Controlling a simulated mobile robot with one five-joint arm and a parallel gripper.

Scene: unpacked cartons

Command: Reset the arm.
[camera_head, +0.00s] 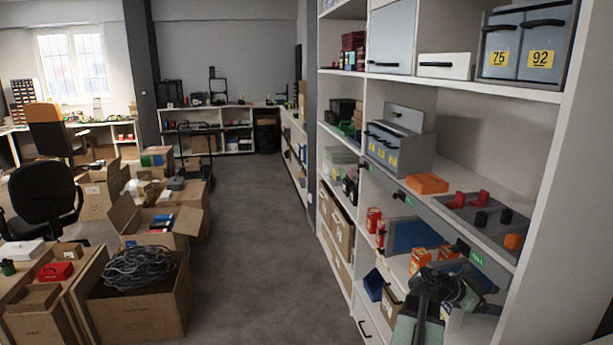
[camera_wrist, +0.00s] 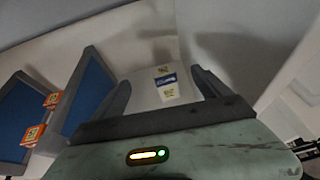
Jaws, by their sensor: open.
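My gripper (camera_wrist: 160,85) shows in the wrist view with its two dark fingers spread apart. A pale box with a yellow and blue label (camera_wrist: 167,88) shows beyond the fingers, in the gap between them. I cannot tell how far away it is, and no contact shows. In the head view my arm is at the lower right, folded in front of the lower shelves of the white rack (camera_head: 468,90). The fingers are hard to make out there.
In the wrist view, blue-faced bins (camera_wrist: 92,88) and small orange boxes (camera_wrist: 34,134) lie left of my gripper. An orange box (camera_head: 420,259) sits on the shelf near my arm. Open cartons, one holding black cable (camera_head: 138,266), stand at left. The grey aisle floor (camera_head: 262,235) is clear.

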